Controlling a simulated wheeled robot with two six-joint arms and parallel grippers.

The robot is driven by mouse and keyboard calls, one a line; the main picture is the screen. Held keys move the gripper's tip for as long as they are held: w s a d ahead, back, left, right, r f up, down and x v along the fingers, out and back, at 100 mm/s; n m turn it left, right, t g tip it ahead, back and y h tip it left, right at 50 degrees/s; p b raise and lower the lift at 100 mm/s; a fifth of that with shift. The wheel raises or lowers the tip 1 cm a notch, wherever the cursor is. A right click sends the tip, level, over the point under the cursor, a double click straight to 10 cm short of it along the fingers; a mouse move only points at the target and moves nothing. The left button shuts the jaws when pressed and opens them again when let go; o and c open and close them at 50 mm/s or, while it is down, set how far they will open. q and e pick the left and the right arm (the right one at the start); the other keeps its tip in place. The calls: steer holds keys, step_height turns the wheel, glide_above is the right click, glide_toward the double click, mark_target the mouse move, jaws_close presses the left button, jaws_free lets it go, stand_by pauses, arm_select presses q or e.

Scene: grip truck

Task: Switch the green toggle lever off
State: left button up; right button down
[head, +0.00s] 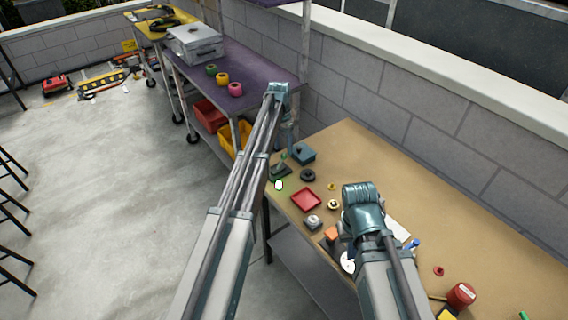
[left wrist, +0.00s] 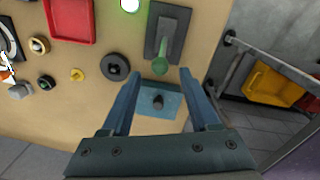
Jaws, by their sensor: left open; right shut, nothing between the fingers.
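The green toggle lever (left wrist: 160,62) rises from a dark grey base plate (left wrist: 174,18) in the left wrist view. Its round green tip lies just beyond my left fingertips. In the head view the lever (head: 283,157) stands at the table's far left corner. My left gripper (left wrist: 158,78) is open, with its fingers apart and not touching the lever. A blue box with a dark knob (left wrist: 158,101) shows between and below the fingers. A bright lamp with a green rim (left wrist: 130,5) glows beside the base plate. My right gripper is hidden behind its own arm.
A red tray (head: 305,199), a black ring (head: 307,175) and small knobs share the tan table (head: 400,185) near the lever. The blue box (head: 303,153) stands close by. A purple-topped cart (head: 245,75) is behind, and a block wall runs along the table's back.

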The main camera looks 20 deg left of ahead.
mark_target(284, 154)
arm_select(q)
step_height(284, 154, down, 5)
steer(key=b, duration=0.4)
steer(key=shift+s+d+f, duration=0.1)
steer(key=shift+d, duration=0.05)
arm_select(e)
step_height(284, 154, down, 5)
steer(key=shift+f, duration=0.1)
arm_select(q)
jaws_close()
stand_by(0.8)
